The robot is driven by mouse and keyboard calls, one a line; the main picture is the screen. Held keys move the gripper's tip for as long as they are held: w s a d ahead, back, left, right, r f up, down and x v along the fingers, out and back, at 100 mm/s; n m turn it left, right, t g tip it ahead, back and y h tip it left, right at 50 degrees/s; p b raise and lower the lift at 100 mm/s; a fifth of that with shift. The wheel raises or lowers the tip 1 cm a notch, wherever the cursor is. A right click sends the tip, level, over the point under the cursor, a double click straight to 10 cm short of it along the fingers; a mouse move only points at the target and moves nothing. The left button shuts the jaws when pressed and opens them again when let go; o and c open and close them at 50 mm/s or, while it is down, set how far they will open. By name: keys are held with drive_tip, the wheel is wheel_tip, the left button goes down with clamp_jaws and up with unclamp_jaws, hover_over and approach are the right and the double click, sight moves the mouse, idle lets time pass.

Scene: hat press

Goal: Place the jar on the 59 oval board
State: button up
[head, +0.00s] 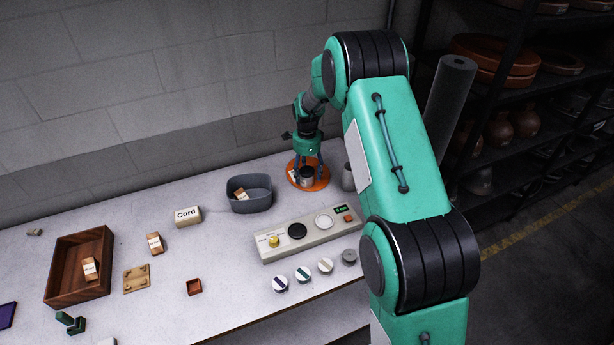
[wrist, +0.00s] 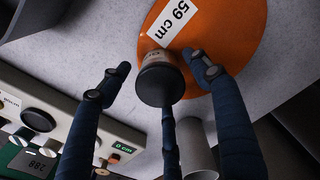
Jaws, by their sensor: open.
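The orange oval board (head: 320,184) lies flat at the back right of the table. In the wrist view the orange board (wrist: 235,35) carries a white label reading "59 cm". The jar (head: 306,176), dark with a pale label, stands on the board; in the wrist view the jar (wrist: 160,80) shows its dark round lid and overlaps the board's near edge. My gripper (head: 307,163) is over the jar with its fingers spread. In the wrist view my gripper (wrist: 160,70) is open, its fingers around the jar with gaps visible at the sides.
A grey cylinder (head: 347,178) stands close to the right of the board. A grey bin (head: 250,201) holding a small box is to the left. A control panel (head: 308,234) with knobs lies in front. A wooden tray (head: 63,270) is far left.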

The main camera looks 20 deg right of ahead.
sight(307, 171)
wheel_tip(307, 171, up, 10)
drive_tip(key=shift+f+p, duration=0.2)
drive_tip(key=shift+p, duration=0.65)
drive_tip(key=shift+r, duration=0.1)
drive_tip(key=shift+s+a+r, duration=0.1)
drive_tip(key=shift+r, duration=0.2)
drive_tip(key=s+a+r+n+t, duration=0.1)
drive_tip(key=s+a+r+n, duration=0.35)
drive_tip(key=s+r, duration=0.65)
drive_tip(key=s+a+r+n+t, duration=0.2)
drive_tip(key=s+a+r+n, duration=0.25)
drive_tip(key=s+r, duration=0.65)
drive_tip(key=s+a+r+n+t, duration=0.1)
drive_tip(key=s+n, duration=0.4)
drive_tip(key=s, duration=0.7)
drive_tip(key=s+a+r+n+t, duration=0.1)
drive_tip(key=s+a+r+n, duration=0.3)
drive_tip(key=s, duration=0.9)
drive_tip(key=shift+s+a+r+n+t, duration=0.2)
drive_tip(key=shift+s+n+t, duration=0.1)
drive_tip(key=shift+n, duration=0.6)
